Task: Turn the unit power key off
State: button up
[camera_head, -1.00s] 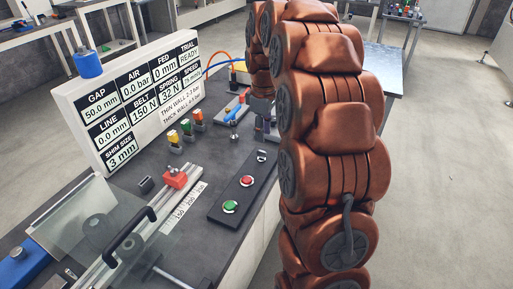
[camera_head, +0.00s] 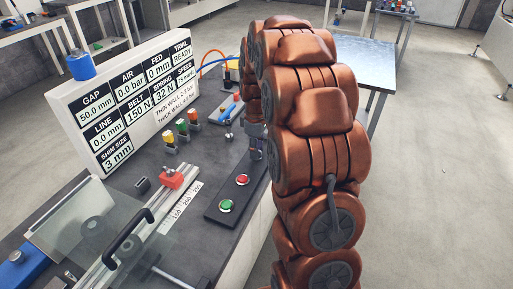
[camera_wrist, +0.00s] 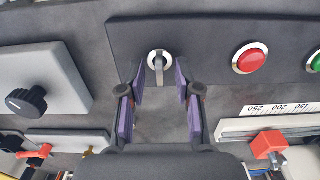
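The unit power key (camera_wrist: 159,62) shows in the wrist view as a grey handle on a round, light-rimmed switch, on the dark control panel (camera_wrist: 205,30). Its handle points up and down in the picture. My gripper (camera_wrist: 159,82) is open, with one purple-padded finger on each side of the key's line. The key stands at or just beyond the fingertips, and I see no contact. In the head view my gripper (camera_head: 256,148) is over the far end of the panel (camera_head: 222,206) and hides the key.
A red button (camera_wrist: 249,58) and a green button (camera_wrist: 316,62) sit on the same panel. A grey plate with a black knob (camera_wrist: 26,101) lies to the left in the wrist view.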

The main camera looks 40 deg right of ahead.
grip_shut()
jog(key=shift+m+b, duration=0.3)
dwell(0.3)
jog(key=shift+f+m+b, duration=0.15)
jog(key=shift+m+b, duration=0.55)
jog(key=shift+m, duration=0.1)
jog(key=m+b, duration=0.2)
jog(key=m, duration=0.2)
jog(key=m+b, duration=0.2)
jog(key=m, duration=0.9)
jog(key=shift+m+b, duration=0.3)
jog(key=shift+b, duration=0.05)
